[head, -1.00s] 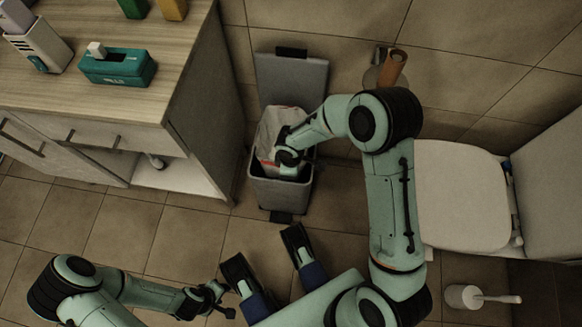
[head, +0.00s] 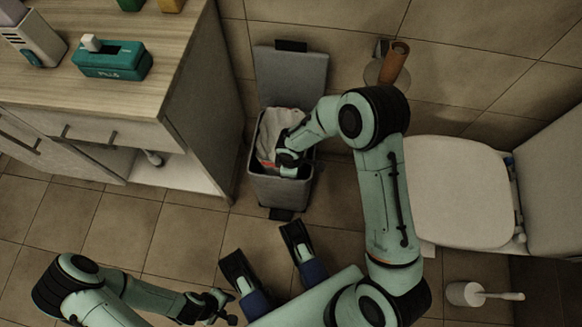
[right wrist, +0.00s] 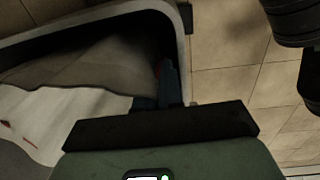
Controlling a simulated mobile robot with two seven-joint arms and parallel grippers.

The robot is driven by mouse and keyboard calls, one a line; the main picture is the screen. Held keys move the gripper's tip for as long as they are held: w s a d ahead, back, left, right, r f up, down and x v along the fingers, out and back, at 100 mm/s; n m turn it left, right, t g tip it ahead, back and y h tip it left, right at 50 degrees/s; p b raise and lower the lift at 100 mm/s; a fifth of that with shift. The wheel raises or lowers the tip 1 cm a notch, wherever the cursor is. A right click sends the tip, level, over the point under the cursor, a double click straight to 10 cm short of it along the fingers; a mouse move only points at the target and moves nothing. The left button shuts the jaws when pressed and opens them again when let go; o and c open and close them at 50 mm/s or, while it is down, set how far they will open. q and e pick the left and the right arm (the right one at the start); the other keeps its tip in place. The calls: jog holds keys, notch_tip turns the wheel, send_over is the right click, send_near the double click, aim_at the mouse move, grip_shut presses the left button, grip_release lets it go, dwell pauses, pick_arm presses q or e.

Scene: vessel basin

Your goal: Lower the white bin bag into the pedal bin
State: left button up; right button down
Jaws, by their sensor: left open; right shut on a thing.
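The grey pedal bin (head: 276,194) stands on the floor in the middle of the head view. Its lid (head: 300,74) is open, upright at the back. The white bin bag (head: 272,128) is bunched in the bin's mouth, with a bit of red on it. My right gripper (head: 282,166) is at the bin's mouth, shut on the bag. In the right wrist view its blue fingertips (right wrist: 158,88) are inside the bin rim (right wrist: 184,45), beside the pale bag (right wrist: 65,115). The grip itself is partly hidden. My left gripper (head: 222,304) is open and empty, low in the head view, away from the bin.
A wooden-topped cabinet (head: 140,135) stands left of the bin, with a teal tissue box (head: 112,62) on it. A toilet (head: 460,195) is on the right, with a toilet brush (head: 468,294) below it. The floor left of the bin is clear.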

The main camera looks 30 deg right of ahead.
jog(key=shift+f, duration=1.25)
jog(key=c, duration=1.2)
grip_release()
jog(key=shift+s, duration=0.1)
jog(key=shift+c, duration=0.4)
jog(key=o, duration=0.4)
jog(key=shift+a, duration=0.1)
jog(key=shift+s+f, duration=0.1)
